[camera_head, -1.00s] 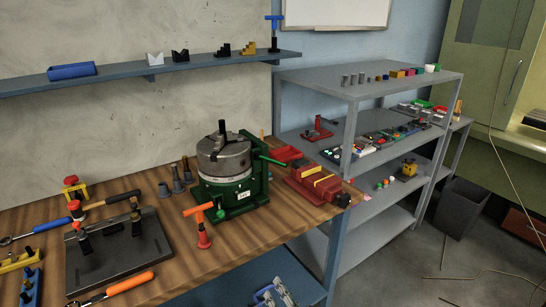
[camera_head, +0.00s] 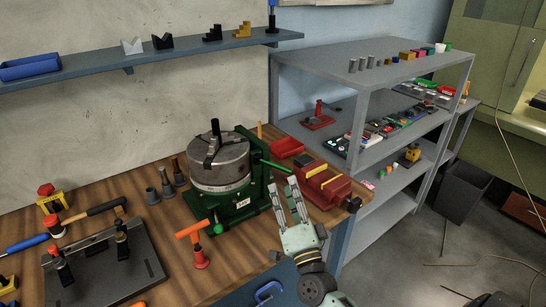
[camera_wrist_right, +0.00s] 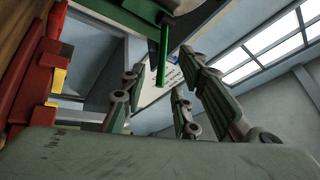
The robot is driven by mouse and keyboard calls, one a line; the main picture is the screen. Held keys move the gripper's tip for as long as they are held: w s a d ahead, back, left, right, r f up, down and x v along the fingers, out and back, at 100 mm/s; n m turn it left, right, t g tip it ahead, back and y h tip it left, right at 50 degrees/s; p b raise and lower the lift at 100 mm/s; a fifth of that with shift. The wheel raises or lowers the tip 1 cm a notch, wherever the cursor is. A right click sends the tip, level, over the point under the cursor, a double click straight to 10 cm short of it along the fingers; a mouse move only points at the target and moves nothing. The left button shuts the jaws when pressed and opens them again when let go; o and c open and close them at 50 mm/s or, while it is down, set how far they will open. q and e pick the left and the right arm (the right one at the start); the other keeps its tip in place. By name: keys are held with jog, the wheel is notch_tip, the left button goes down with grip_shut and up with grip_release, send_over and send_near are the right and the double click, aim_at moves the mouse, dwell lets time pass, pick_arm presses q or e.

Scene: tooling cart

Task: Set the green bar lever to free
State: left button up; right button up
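The green bar lever (camera_head: 277,166) sticks out to the right from the upper side of the green chuck fixture (camera_head: 243,205) on the wooden bench. In the right wrist view the bar (camera_wrist_right: 163,55) hangs down between the spread fingers, near their tips. My right gripper (camera_head: 285,188) points up from the bench's front edge, below the bar's free end. Its fingers (camera_wrist_right: 162,78) are apart and empty. I cannot tell if any finger touches the bar. My left gripper is not in view.
A red vise (camera_head: 325,187) stands close to the right of my right gripper, with a red tray (camera_head: 287,147) behind it. A grey shelf rack (camera_head: 385,78) stands behind on the right.

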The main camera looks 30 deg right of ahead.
aim_at(279, 168)
jog(key=p+x, duration=0.2)
jog(key=x, duration=0.5)
jog(key=shift+w+r, duration=0.1)
jog(key=shift+r, duration=0.15)
jog(key=shift+w, duration=0.15)
jog(key=c, duration=0.4)
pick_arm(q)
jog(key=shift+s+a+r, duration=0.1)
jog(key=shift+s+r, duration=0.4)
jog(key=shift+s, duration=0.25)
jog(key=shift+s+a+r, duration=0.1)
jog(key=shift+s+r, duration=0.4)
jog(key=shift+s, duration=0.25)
pick_arm(e)
grip_shut()
